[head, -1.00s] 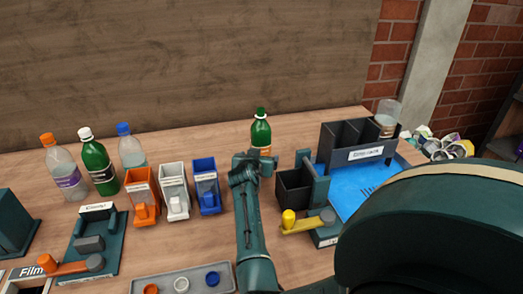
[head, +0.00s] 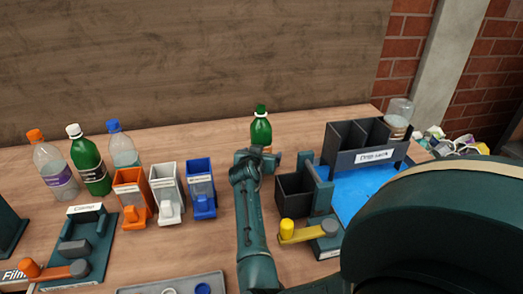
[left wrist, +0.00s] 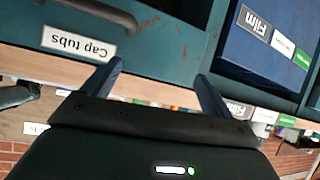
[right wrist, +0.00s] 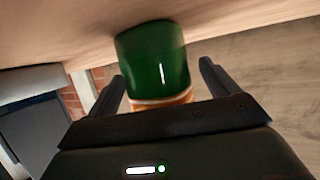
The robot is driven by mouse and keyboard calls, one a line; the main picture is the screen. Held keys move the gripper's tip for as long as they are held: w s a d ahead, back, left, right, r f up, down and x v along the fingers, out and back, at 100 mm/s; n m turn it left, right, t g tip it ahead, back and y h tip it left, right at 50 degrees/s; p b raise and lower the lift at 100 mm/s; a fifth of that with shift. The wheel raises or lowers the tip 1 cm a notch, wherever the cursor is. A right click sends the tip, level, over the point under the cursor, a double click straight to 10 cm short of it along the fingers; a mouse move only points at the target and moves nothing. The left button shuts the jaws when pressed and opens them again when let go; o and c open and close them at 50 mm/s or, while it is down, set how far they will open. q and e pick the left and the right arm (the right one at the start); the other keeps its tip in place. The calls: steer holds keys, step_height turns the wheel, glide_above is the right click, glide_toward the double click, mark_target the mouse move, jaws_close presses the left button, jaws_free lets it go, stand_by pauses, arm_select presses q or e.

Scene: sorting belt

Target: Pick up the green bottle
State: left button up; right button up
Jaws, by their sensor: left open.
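A green bottle with a green cap (head: 261,127) stands upright near the back of the table, its lower part hidden behind my right gripper (head: 258,158). In the right wrist view the bottle (right wrist: 155,58) shows dark green with an orange-white label, between the two fingers of my right gripper (right wrist: 164,80). The fingers are apart, with a clear gap on the right side; I cannot tell contact on the left. My left gripper (left wrist: 159,68) is open and empty in front of teal bins. It is not seen in the head view.
Another green bottle, white-capped (head: 89,162), stands at left between two clear bottles. Orange (head: 131,188), white (head: 165,185) and blue (head: 201,180) dispensers stand left of my right arm. A dark box (head: 296,195), blue mat (head: 352,195) and dark divided rack (head: 345,155) are on the right.

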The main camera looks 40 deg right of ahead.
steer(key=c, duration=1)
steer(key=shift+c, duration=0.4)
steer(key=shift+r, duration=0.1)
